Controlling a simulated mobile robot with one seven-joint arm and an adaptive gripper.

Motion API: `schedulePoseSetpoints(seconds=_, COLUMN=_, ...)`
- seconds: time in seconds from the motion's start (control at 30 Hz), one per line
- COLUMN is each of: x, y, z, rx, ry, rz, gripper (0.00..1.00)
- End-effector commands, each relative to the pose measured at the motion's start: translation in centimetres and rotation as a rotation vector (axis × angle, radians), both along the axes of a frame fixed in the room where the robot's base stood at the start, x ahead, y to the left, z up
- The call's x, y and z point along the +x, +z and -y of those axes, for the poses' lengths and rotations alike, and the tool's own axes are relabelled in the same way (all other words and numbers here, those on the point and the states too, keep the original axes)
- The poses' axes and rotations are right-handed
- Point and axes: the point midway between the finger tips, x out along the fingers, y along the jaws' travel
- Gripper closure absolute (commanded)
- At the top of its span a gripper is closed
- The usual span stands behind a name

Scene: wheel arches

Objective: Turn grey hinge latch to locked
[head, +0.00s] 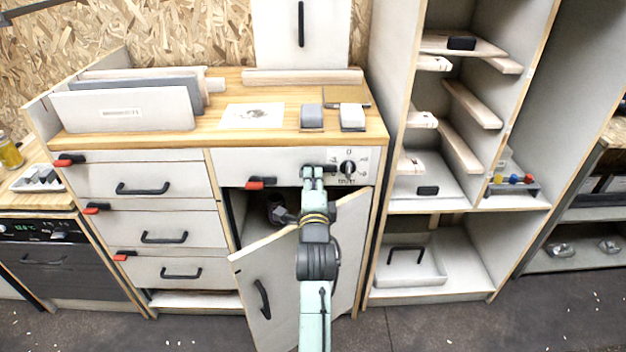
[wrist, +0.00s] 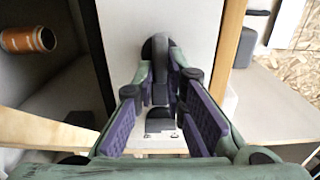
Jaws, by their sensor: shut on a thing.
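My gripper (wrist: 160,82) has its two purple-padded fingers on either side of a dark grey upright piece with a rounded top, which looks like the grey hinge latch (wrist: 157,48). The fingers touch it and are shut on it, against a pale panel. In the head view my gripper (head: 313,170) is at the upper front panel of the wooden-topped cabinet, just left of a round black dial (head: 348,168). A short dark piece shows beside the fingertips there. The arm hides part of the panel, and I cannot read the latch's position.
Below the panel, a cabinet door (head: 262,290) stands open beside my arm. An orange cylinder (wrist: 28,40) shows at the left in the wrist view. A red catch (head: 256,184) sits left of my gripper. Drawers (head: 150,180) are further left, open shelves (head: 440,240) to the right.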

Motion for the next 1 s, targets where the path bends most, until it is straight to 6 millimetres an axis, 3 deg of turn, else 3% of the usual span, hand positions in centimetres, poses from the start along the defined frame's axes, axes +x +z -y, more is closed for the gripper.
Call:
schedulePoseSetpoints(seconds=0.27, x=0.0, y=0.0, z=0.0, rx=0.003, ry=0.000, rz=0.000, gripper=1.00)
schedulePoseSetpoints(seconds=0.3, x=0.0, y=0.0, z=0.0, rx=0.003, ry=0.000, rz=0.000, gripper=0.86)
schedulePoseSetpoints(seconds=0.57, x=0.0, y=0.0, z=0.0, rx=0.001, ry=0.000, rz=0.000, gripper=0.69)
schedulePoseSetpoints(seconds=0.87, x=-0.1, y=0.0, z=0.0, rx=0.001, ry=0.000, rz=0.000, gripper=0.68)
schedulePoseSetpoints(seconds=1.0, x=-1.4, y=-0.1, z=0.0, rx=0.001, ry=0.000, rz=-0.001, gripper=0.68)
